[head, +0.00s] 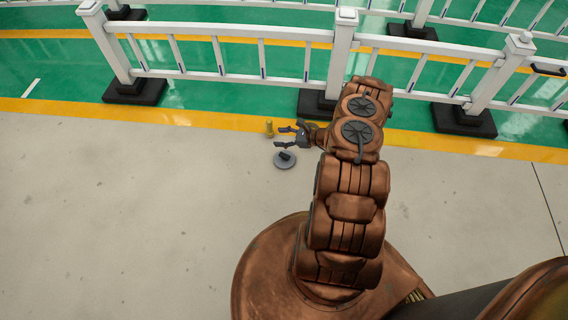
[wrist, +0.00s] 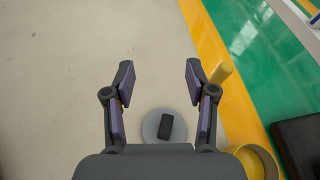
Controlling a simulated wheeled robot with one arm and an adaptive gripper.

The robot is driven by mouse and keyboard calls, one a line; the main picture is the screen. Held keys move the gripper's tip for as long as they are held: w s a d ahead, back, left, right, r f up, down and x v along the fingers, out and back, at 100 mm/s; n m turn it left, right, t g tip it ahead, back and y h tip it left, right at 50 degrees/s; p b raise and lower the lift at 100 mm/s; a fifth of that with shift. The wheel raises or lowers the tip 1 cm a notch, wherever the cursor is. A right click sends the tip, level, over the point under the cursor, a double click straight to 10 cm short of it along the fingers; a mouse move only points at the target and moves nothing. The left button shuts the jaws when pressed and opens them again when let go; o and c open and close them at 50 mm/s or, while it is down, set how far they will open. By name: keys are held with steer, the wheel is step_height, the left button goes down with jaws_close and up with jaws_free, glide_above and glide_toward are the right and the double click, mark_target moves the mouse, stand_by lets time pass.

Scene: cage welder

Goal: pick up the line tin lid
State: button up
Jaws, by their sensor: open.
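The lid looks like a grey round disc with a dark knob (head: 285,163) and lies flat on the concrete floor. In the wrist view the lid (wrist: 150,127) shows low in the middle, between the bases of the fingers, its lower edge hidden by the gripper body. My gripper (head: 279,137) is open with nothing between its fingers. In the head view it is just above the lid in the picture, fingers pointing left. In the wrist view the fingertips (wrist: 160,66) lie past the lid, over bare floor. I see no contact with the lid.
A round yellow open ring or tin (wrist: 271,159) sits at lower right in the wrist view. A white railing (head: 240,77) on black feet runs behind. The floor at left is clear.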

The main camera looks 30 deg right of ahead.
mark_target(285, 155)
steer(key=s+d+f+m+h+b, duration=0.1)
steer(key=f, duration=0.3)
steer(key=s+d+f+m+t+b, duration=0.1)
steer(key=s+d+f, duration=0.1)
steer(key=f, duration=0.3)
steer(key=s+d+f+m+h+b, duration=0.1)
steer(key=s+f, duration=0.1)
steer(key=f, duration=0.2)
steer(key=shift+s+d+f+m+h, duration=0.15)
steer(key=shift+d+f+m+h, duration=0.15)
steer(key=shift+d, duration=0.05)
steer(key=shift+b+x, duration=0.5)
steer(key=shift+x, duration=1.05)
steer(key=shift+d+b+x, duration=0.15)
steer(key=shift+b+x, duration=0.35)
steer(key=shift+x, duration=0.6)
steer(key=shift+d+b+x, duration=0.1)
steer(key=shift+b+x, duration=0.35)
steer(key=shift+x, duration=0.65)
steer(key=shift+c, duration=0.3)
jaws_close()
